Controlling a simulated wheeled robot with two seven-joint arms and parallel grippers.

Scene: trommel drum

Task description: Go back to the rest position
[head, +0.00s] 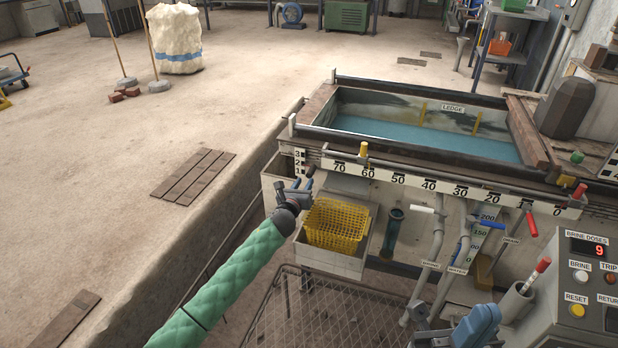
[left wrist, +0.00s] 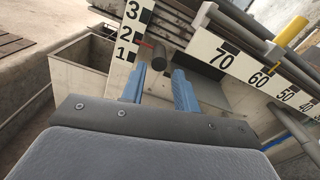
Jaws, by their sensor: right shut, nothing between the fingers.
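My left gripper (head: 303,182), on a green-sleeved arm, is held out at the left end of the white number scale (head: 400,181), above the left side of a yellow basket (head: 337,224). In the left wrist view its two blue fingers (left wrist: 160,88) stand apart with nothing held between them. A dark round bar end (left wrist: 180,78) shows just beyond them; whether they touch it I cannot tell. My right gripper (head: 436,328) is low at the bottom edge of the head view, partly cut off, shut and empty.
A tank of blue water (head: 430,139) stands behind the scale. Pipes and valve handles (head: 424,210) hang below it. A control box (head: 580,285) and a grey cup (head: 515,300) are near my right gripper. A mesh grating (head: 310,315) lies below. The floor at left is largely clear.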

